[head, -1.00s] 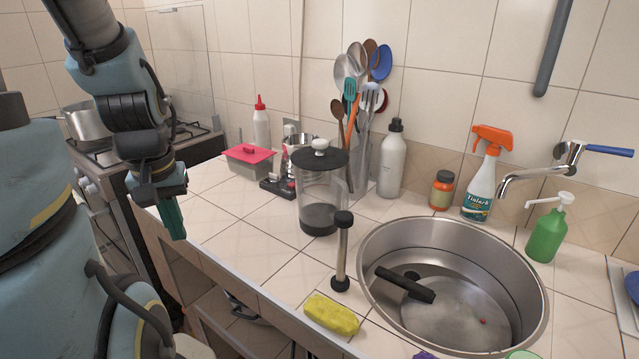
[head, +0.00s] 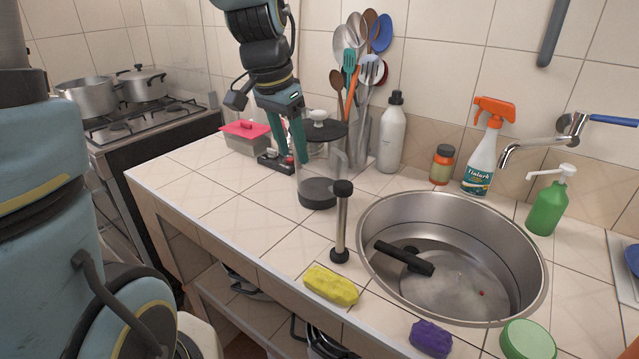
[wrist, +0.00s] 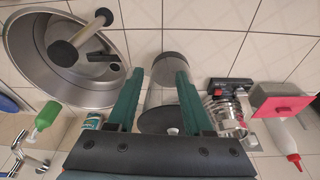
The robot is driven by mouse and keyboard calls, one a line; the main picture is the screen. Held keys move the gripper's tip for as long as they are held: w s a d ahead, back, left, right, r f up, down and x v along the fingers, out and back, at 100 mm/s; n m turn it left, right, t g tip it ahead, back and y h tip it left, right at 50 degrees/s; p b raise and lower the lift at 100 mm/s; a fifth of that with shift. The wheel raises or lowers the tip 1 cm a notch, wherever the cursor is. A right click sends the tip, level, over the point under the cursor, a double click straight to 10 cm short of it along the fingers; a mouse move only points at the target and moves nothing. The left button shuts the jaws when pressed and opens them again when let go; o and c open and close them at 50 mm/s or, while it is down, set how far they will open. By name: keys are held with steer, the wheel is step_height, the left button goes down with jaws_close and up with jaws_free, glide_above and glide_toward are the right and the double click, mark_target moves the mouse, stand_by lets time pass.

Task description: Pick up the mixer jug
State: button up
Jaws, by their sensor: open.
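The mixer jug is a clear jug with a black lid, a white knob and a dark base. In the head view the mixer jug (head: 318,192) stands upright on the tiled counter, left of the sink. My gripper (head: 302,158) is open and points down at the jug's left side, its green fingers partly in front of the lid. In the wrist view the mixer jug (wrist: 170,68) shows between the two spread fingers of my gripper (wrist: 160,72). I cannot tell whether a finger touches it. The jug's handle is on its right in the head view.
A black-and-silver upright tool (head: 342,222) stands close in front of the jug, beside the sink (head: 362,250). A utensil holder (head: 361,140) and a grey bottle (head: 391,135) stand behind. A pink-lidded box (head: 246,130) is at left.

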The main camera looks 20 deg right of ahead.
mark_target(324, 171)
steer(key=s+d+r+m, duration=0.2)
steer(key=s+d+m, duration=0.1)
steer(key=d, duration=0.3)
steer(key=shift+h, duration=0.3)
steer(key=shift+d+p+x, duration=0.25)
steer(key=shift+p+x, duration=0.35)
steer(key=shift+x, duration=2.2)
steer(key=shift+d+p+x, duration=0.2)
steer(key=shift+p+x, duration=0.35)
steer(key=shift+x, duration=2.25)
steer(key=shift+r, duration=0.15)
jaws_close()
steer(key=shift+w, duration=0.1)
